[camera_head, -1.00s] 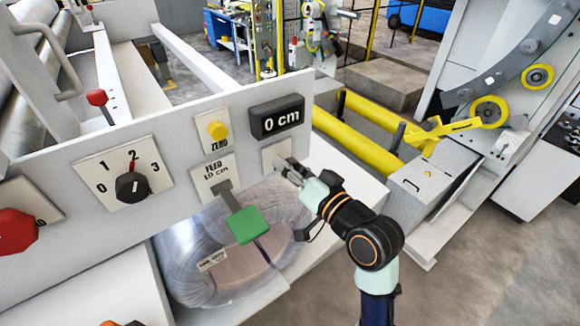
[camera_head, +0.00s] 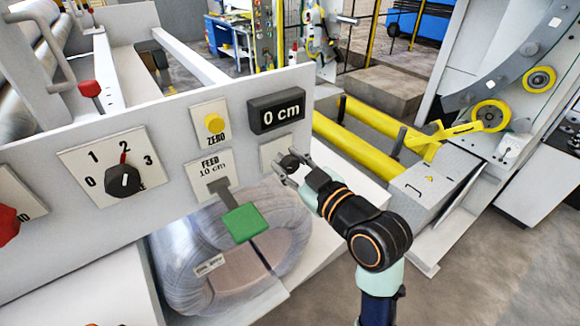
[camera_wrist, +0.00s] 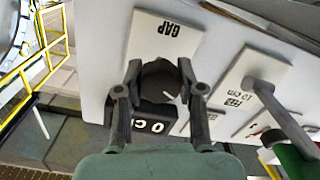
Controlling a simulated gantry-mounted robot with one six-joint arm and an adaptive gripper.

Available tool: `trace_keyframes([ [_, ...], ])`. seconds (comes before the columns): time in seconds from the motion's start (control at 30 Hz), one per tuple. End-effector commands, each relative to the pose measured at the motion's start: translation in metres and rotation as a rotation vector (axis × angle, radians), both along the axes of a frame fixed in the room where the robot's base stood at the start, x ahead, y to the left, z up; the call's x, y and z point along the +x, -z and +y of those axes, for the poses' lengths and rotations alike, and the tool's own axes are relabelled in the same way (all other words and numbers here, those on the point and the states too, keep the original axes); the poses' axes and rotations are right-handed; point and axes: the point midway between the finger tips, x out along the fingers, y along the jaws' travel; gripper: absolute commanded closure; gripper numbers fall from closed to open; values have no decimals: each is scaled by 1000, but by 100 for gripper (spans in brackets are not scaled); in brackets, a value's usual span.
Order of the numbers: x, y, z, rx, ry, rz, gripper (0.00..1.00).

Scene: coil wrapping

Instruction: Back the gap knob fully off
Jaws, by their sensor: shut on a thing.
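The gap knob (camera_wrist: 160,80) is a round black knob on a white plate marked GAP (camera_wrist: 163,38), seen upside down in the wrist view. A pale pointer line on the knob points to the lower right there. My gripper (camera_wrist: 160,72) has one finger on each side of the knob and is shut on it. In the head view the knob (camera_head: 289,161) shows dark between the fingers of my gripper (camera_head: 286,168), at the right end of the grey panel. The fingers hide part of its plate.
A display reading 0 cm (camera_head: 277,113) sits just above the knob. A yellow ZERO button (camera_head: 214,123) and a green-ended feed lever (camera_head: 242,222) are to the left. A wrapped coil (camera_head: 185,265) lies below. Yellow rollers (camera_head: 352,142) stand to the right.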

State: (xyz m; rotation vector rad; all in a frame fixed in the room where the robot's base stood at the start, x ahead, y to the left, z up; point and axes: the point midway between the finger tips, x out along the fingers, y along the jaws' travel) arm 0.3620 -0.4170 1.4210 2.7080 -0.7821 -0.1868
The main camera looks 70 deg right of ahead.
Motion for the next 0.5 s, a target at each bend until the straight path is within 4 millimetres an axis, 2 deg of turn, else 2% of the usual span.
trace_keyframes([
  [0.5,1,3,1,-407,0,270,97],
])
